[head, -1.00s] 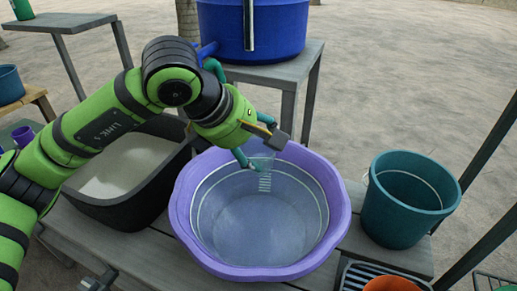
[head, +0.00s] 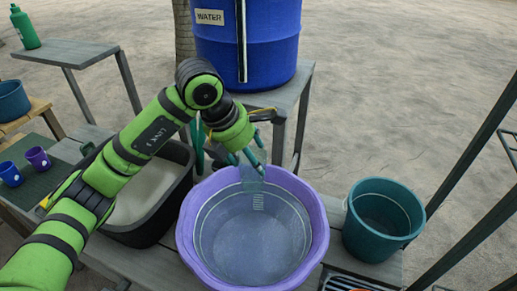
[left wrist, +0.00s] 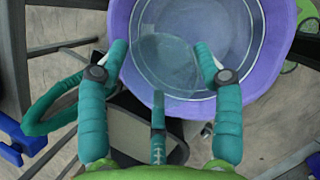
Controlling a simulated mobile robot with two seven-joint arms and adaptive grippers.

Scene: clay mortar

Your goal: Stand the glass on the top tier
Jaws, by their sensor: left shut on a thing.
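A clear glass (head: 252,177) with pale marks on its side is held over the purple basin (head: 187,238). My left gripper (head: 252,168) is shut on the glass. In the left wrist view the glass (left wrist: 165,62) shows as a clear round shape between the teal fingers of my left gripper (left wrist: 165,65), with the basin beyond it. A grey stand (head: 75,52) bears a green bottle (head: 25,27) at the far left. I cannot tell for sure which surface is the top tier. My right gripper is not in view.
A black tub (head: 150,225) of pale material stands left of the basin, and a teal bucket (head: 383,222) right of it. A blue water drum (head: 270,45) stands behind. Blue and purple cups (head: 10,174) sit at left. Dark posts (head: 462,150) rise at right.

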